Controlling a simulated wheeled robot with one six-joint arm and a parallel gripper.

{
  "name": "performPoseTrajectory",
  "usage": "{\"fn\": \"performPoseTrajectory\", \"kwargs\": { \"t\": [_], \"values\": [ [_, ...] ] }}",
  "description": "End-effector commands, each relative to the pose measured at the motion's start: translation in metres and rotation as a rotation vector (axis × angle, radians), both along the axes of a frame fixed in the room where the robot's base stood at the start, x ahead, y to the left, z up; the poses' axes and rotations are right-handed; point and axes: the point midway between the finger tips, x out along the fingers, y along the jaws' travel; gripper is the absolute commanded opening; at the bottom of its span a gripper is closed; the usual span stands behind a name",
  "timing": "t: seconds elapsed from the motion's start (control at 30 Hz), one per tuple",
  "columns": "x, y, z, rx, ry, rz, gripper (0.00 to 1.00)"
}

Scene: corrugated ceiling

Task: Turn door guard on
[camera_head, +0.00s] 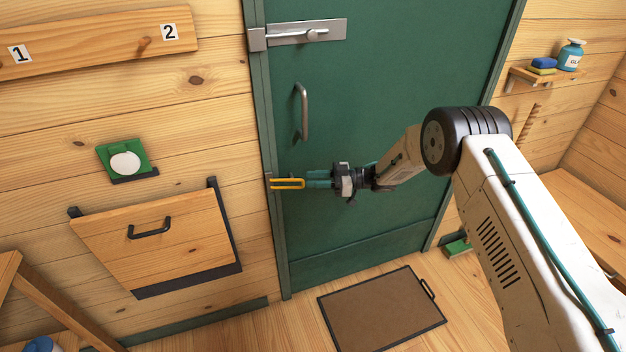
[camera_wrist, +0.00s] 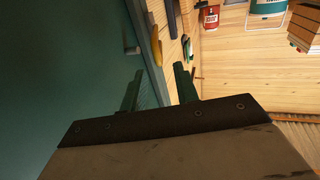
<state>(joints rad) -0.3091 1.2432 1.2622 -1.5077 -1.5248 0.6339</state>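The door guard (camera_head: 287,183) is a yellow U-shaped bar at the left edge of the green door (camera_head: 375,80). Its left end meets a small mount on the door frame, and the loop points right, over the door. A yellow bar (camera_wrist: 155,52), likely the guard, also shows ahead of the fingers in the wrist view. My gripper (camera_head: 310,180) is just right of the loop's end, its teal fingers pointing left. In the wrist view my gripper (camera_wrist: 158,67) has its two fingers apart with nothing clearly between them. Whether a finger touches the guard cannot be told.
A grey pull handle (camera_head: 302,111) and a slide bolt (camera_head: 305,32) are on the door above my gripper. A wooden drop-front box (camera_head: 180,240) and a green panel with a white disc (camera_head: 124,160) are on the left wall. A brown mat (camera_head: 380,310) lies below.

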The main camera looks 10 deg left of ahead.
Motion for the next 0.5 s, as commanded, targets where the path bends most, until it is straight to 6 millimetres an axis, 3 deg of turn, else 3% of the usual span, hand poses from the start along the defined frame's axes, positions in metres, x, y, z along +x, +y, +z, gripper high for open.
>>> {"fn": "performPoseTrajectory", "kwargs": {
  "t": [0.03,0.1,0.27,0.5],
  "values": [
    [0.000,0.000,0.000,0.001,-0.002,-0.001,0.16],
    [-0.002,0.000,0.000,0.011,-0.016,-0.010,0.00],
    [-0.011,0.001,0.004,0.076,-0.132,-0.084,0.00],
    [-0.037,-0.002,0.004,0.163,-0.463,-0.284,0.00]
  ]
}}
